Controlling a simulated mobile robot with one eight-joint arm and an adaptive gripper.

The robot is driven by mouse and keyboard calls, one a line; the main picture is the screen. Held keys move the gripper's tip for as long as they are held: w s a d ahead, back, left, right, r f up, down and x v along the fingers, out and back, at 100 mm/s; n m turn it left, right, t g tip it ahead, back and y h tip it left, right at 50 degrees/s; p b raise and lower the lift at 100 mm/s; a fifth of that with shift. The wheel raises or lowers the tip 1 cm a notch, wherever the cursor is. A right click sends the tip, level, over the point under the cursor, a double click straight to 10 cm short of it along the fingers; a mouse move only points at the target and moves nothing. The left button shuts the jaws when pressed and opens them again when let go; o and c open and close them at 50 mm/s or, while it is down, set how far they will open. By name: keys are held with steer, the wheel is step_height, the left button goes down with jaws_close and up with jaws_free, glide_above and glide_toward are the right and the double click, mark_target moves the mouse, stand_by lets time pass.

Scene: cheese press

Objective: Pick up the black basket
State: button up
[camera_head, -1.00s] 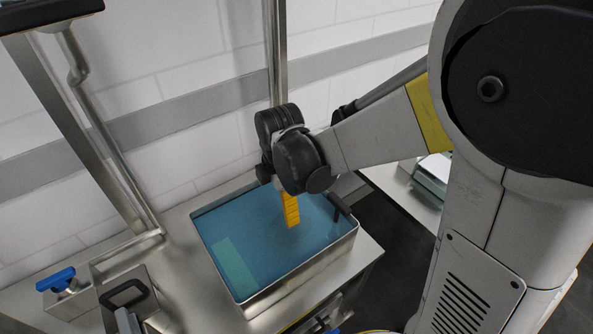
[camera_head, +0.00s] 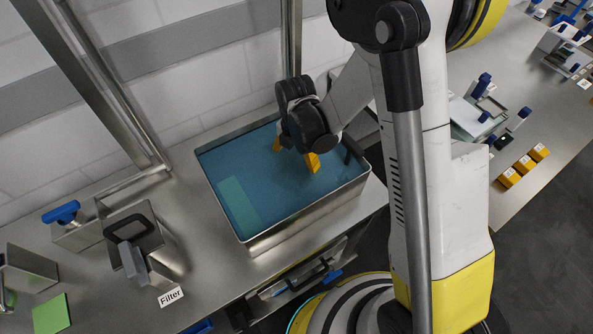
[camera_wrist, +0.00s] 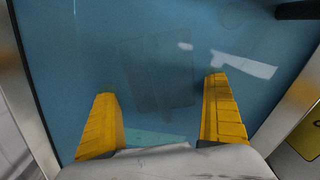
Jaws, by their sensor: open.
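My gripper (camera_head: 296,154) is over the steel tub (camera_head: 258,244) of blue liquid, with its yellow fingers spread and nothing between them. In the wrist view the gripper (camera_wrist: 160,88) points down at the blue surface (camera_wrist: 60,40). A faint dark rectangular shape (camera_wrist: 158,72) shows below that surface, between and beyond the fingertips. I cannot tell whether it is the black basket. A black handle-like bar (camera_head: 352,151) is at the tub's right side, apart from the fingers. It also shows in the wrist view's upper right corner (camera_wrist: 297,10). No black basket is clearly visible.
The tub stands on a steel counter (camera_head: 215,285) against a tiled wall. A steel box with a black handle (camera_head: 129,226) stands left, near a "Filter" label (camera_head: 171,297). A steel post (camera_head: 291,40) rises behind the tub. Yellow blocks (camera_head: 523,165) lie on the right counter.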

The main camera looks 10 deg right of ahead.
mark_target(296, 174)
step_height(296, 174, down, 4)
steer(key=shift+d+r+b, duration=0.1)
steer(key=shift+r+b, duration=0.15)
steer(key=shift+b, duration=0.3)
steer(key=shift+r, duration=0.1)
steer(key=c, duration=1)
steer(key=shift+r, duration=0.15)
steer(key=shift+c, duration=0.2)
step_height(296, 174, up, 10)
steer(key=p, duration=0.4)
